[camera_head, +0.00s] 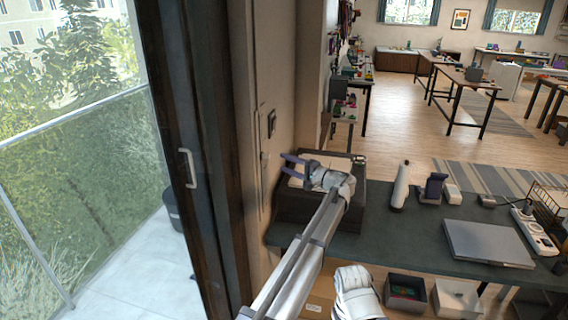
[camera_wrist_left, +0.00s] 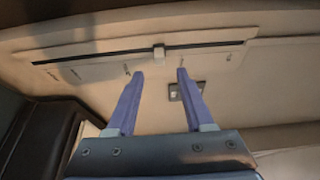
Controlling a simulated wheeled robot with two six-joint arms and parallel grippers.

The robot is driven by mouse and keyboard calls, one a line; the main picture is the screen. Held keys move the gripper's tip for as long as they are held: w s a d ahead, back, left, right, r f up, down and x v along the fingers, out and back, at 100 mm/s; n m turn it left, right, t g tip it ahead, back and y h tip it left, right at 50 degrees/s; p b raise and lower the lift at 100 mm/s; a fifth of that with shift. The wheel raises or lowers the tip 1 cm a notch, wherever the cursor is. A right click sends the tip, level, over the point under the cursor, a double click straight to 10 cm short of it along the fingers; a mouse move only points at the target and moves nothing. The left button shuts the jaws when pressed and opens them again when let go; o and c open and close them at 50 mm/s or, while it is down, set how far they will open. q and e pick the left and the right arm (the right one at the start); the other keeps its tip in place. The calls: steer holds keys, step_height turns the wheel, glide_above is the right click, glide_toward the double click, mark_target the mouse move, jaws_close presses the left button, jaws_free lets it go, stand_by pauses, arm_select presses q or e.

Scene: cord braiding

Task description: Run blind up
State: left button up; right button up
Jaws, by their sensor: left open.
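A pale wall panel (camera_wrist_left: 105,66) with a long dark slot crosses the top of the left wrist view. A small light slider knob (camera_wrist_left: 159,52) sits near the middle of the slot. In the head view the slot runs up the wall beside the glass door, and the knob (camera_head: 264,156) shows small. My left gripper (camera_head: 285,163) is open, with its purple fingers pointing at the wall. In the wrist view the left gripper (camera_wrist_left: 160,72) has its tips either side of the knob's line, just short of it; contact is not visible. No blind is clearly seen.
A dark wall plate (camera_head: 271,123) is beside the panel. A dark box (camera_head: 290,207) stands under my left gripper on the dark table (camera_head: 400,238). The glass door has a handle (camera_head: 188,168).

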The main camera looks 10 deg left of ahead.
mark_target(269, 157)
arm_select(q)
steer(key=shift+w+f, duration=0.1)
steer(key=x, duration=0.7)
steer(key=shift+w+a, duration=0.15)
steer(key=shift+a, duration=0.2)
steer(key=shift+c, duration=0.4)
jaws_close()
stand_by(0.7)
